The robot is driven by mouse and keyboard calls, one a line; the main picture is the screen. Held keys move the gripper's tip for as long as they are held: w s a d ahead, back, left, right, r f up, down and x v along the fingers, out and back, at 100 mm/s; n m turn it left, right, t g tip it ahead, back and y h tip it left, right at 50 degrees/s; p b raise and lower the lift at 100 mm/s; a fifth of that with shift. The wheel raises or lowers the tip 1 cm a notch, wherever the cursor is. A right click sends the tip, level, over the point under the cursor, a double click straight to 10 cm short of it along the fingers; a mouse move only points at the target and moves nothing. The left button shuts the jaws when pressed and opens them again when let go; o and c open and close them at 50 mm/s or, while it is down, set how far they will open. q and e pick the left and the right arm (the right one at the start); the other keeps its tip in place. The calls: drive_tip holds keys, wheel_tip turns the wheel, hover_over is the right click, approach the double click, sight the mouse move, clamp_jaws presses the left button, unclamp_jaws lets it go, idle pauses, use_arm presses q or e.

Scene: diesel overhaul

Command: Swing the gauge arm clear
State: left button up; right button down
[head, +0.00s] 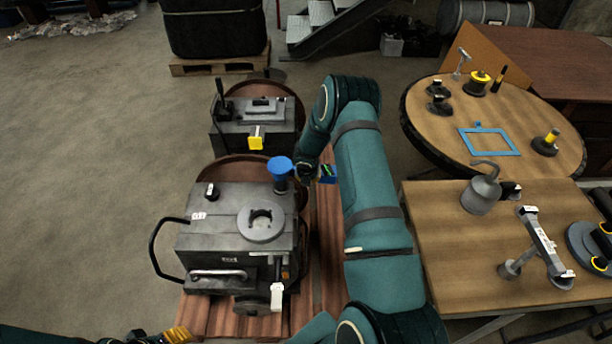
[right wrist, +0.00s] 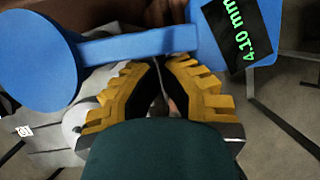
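The blue gauge arm shows in the head view with its round blue head (head: 281,166) above the right rear corner of the grey engine block (head: 225,232). My right gripper (head: 306,174) is at the bar. Its yellow fingertips (right wrist: 163,62) are drawn together just below the bar in the wrist view; contact is unclear. My left gripper (head: 178,335) is partly cut off at the bottom edge.
A second grey unit (head: 256,120) with a yellow tab stands behind the block. A round wooden table (head: 540,100) and a rectangular bench (head: 440,225) with tools and an oil can (head: 481,194) stand at right. Open floor (head: 80,180) lies at left.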

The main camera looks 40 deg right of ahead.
drive_tip(key=shift+w+d+p, duration=0.1)
drive_tip(key=shift+d+p, duration=0.4)
drive_tip(key=shift+d, duration=0.05)
drive_tip(key=shift+f, duration=0.1)
